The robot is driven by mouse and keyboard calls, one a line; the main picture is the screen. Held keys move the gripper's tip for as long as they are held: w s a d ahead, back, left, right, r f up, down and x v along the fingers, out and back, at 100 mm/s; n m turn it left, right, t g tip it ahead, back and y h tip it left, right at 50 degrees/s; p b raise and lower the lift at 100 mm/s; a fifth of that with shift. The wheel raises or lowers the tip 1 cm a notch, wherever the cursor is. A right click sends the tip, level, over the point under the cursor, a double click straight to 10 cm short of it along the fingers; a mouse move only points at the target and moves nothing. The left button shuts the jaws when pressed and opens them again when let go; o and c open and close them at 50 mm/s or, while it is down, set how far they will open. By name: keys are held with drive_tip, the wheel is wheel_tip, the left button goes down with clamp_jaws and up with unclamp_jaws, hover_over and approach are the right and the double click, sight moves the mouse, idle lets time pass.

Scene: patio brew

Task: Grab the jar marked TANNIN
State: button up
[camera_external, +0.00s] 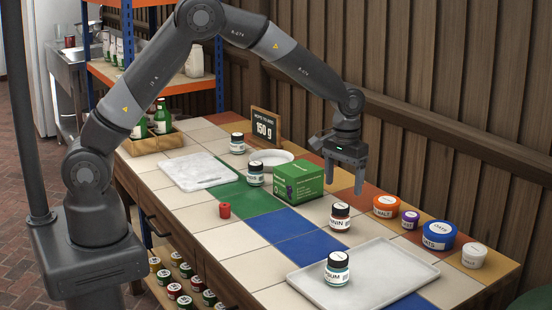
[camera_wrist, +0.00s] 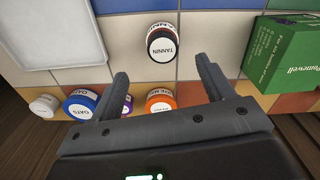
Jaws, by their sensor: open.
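A green box (camera_external: 298,181) stands left of the jar. An orange-lidded tub (camera_external: 386,206), a purple-lidded jar (camera_external: 410,219), a blue OATS tub (camera_external: 438,235) and a white tub (camera_external: 474,255) stand to the right. A gypsum jar (camera_external: 337,268) sits on a pale tray (camera_external: 385,262) in front.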

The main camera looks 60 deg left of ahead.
sight(340, 217)
wheel_tip(340, 217, down, 6)
drive_tip(key=shift+r, duration=0.2)
drive_tip(key=shift+s+a+f, duration=0.1)
drive_tip(key=shift+f, duration=1.25)
drive_tip(key=shift+a+f, duration=0.1)
drive_tip(key=shift+f, duration=1.2)
drive_tip(key=shift+c, duration=0.3)
drive_tip(key=c, duration=1.1)
